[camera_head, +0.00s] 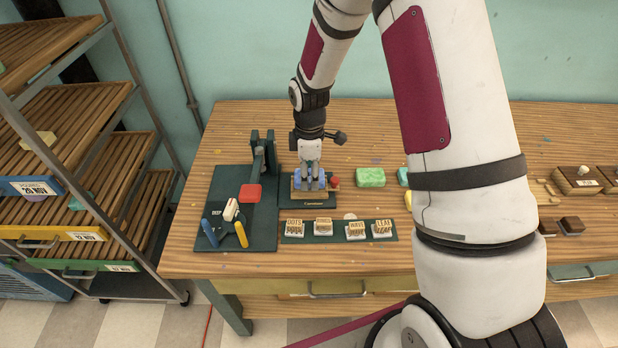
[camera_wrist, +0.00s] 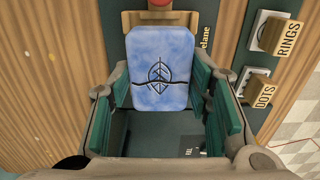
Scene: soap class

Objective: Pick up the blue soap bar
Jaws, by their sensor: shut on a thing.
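The blue soap bar (camera_wrist: 160,48) is a mottled light-blue block with a round, leaf-like emblem and a dark wavy line across it in the wrist view. My gripper (camera_wrist: 163,88) is shut on it, with green finger pads at its left and right sides. In the head view my gripper (camera_head: 310,178) points down over a small wooden stand on the dark green board, with blue showing between and around the fingers. Whether the bar still touches the stand cannot be told.
A dark press (camera_head: 262,170) with a red block stands close to the left. Stamps labelled DOTS, WAVES and LEAF (camera_head: 383,230) lie on a strip in front. A green soap bar (camera_head: 370,177) lies to the right. A slatted rack (camera_head: 75,130) stands at the far left.

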